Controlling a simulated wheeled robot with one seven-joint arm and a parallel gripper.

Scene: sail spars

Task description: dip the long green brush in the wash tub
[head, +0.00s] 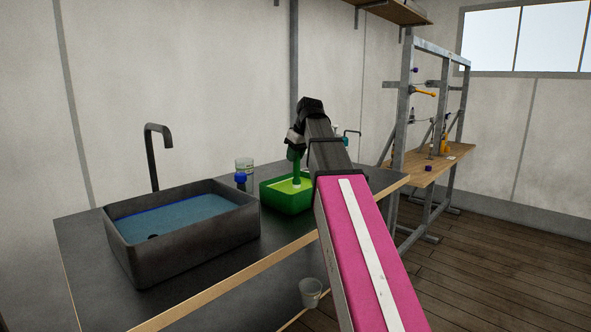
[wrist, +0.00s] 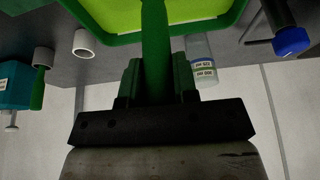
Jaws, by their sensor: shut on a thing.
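The long green brush (wrist: 155,45) is held in my gripper (wrist: 157,80), with its shaft between the two green fingers. In the head view the brush (head: 297,168) points down over the green tub (head: 286,205), with a pale part at its lower end. The tub holds yellow-green liquid (head: 280,186), and I cannot tell whether the brush tip is in it. The tub's rim (wrist: 212,28) also shows at the top of the wrist view, with the brush reaching across it.
A black basin (head: 190,245) with blue water and a tap (head: 152,155) stands left of the tub. A grey cup (head: 310,291) is in front. A wooden bench with a metal frame (head: 435,165) stands right.

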